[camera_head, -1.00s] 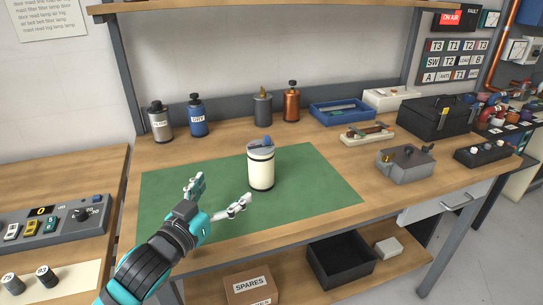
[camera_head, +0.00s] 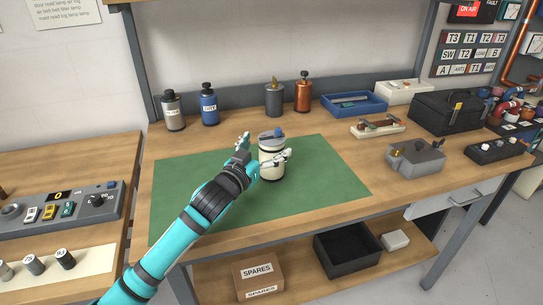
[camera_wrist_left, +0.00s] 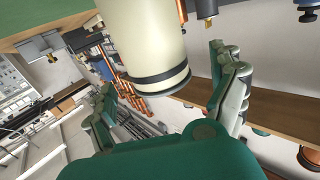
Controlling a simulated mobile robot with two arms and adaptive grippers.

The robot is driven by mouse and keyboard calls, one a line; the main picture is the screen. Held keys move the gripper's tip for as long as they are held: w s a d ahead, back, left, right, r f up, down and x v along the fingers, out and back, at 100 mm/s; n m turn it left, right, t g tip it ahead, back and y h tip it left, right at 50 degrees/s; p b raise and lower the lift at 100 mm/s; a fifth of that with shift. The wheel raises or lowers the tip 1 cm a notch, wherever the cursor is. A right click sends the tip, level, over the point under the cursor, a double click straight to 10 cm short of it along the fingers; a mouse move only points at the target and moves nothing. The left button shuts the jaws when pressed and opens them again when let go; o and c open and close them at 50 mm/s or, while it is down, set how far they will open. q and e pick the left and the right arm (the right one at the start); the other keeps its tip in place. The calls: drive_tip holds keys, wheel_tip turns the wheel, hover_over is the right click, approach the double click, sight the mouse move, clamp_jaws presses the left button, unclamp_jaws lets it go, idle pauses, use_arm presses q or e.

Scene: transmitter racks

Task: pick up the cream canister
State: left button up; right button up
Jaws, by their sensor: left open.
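In the left wrist view the cream canister (camera_wrist_left: 155,45) is between the spread fingers of the left gripper (camera_wrist_left: 168,88), with visible gaps on both sides. The left gripper is open. My right gripper is not in view.
Behind the mat stand a grey bottle (camera_head: 174,112), a blue bottle (camera_head: 209,106), a dark grey canister (camera_head: 274,100) and a copper canister (camera_head: 303,95). A blue tray (camera_head: 356,105) and a grey box (camera_head: 416,158) are to the right.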

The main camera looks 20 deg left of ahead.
sight(272, 138)
use_arm(q)
drive_tip(key=w, duration=0.3)
drive_tip(key=shift+w+d, duration=0.15)
drive_tip(key=shift+d, duration=0.25)
drive_tip(key=c, duration=1.4)
drive_tip(key=shift+r, duration=0.1)
drive_tip(key=shift+c, duration=0.2)
drive_tip(key=shift+r, duration=0.15)
